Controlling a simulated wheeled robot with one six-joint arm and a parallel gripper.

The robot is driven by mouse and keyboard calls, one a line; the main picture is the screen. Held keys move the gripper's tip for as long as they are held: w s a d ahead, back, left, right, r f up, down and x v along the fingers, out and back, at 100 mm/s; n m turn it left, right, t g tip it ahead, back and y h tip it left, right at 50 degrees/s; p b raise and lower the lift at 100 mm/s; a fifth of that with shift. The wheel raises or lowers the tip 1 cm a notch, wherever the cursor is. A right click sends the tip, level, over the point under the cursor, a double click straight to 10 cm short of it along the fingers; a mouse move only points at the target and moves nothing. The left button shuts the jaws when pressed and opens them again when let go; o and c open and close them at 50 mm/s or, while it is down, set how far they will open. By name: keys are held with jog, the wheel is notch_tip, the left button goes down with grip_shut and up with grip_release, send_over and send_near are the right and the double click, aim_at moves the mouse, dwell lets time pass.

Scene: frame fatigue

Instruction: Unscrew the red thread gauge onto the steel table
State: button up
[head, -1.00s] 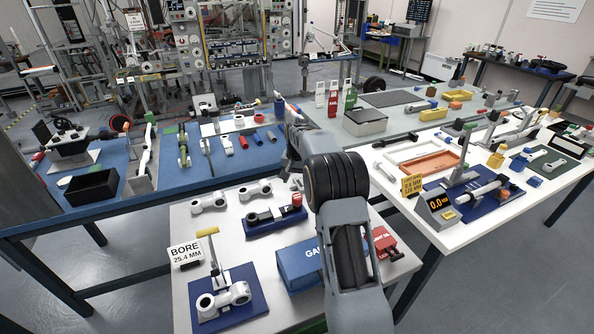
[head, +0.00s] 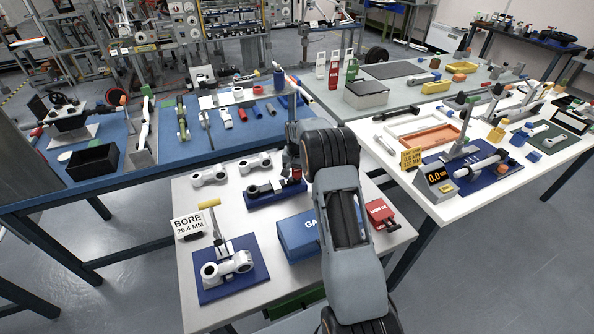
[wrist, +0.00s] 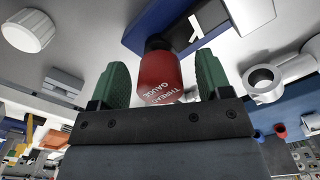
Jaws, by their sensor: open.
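The red thread gauge (wrist: 160,78) carries white lettering. In the wrist view it stands between the two green fingers of my gripper (wrist: 163,68), which are apart, with a visible gap on each side. Its far end meets a dark part on a blue base (wrist: 150,20). In the head view, the red gauge (head: 296,174) shows at the right end of the dark fixture (head: 268,188) on the steel table (head: 228,214). My gripper is hidden by my arm in the head view.
On the steel table are a blue box (head: 298,236), a red box (head: 381,215), grey links (head: 209,176) and a BORE sign (head: 189,225) beside a blue-based stand (head: 233,278). Bare table lies left of the fixture. A white table (head: 440,206) stands to the right.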

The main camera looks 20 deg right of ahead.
jog(key=c, duration=1)
jog(key=shift+r, duration=0.15)
jog(key=shift+r+p, duration=1.35)
jog(key=shift+r, duration=0.75)
jog(key=shift+r, duration=0.1)
jog(key=shift+r+p, duration=1.2)
jog(key=shift+r, duration=0.7)
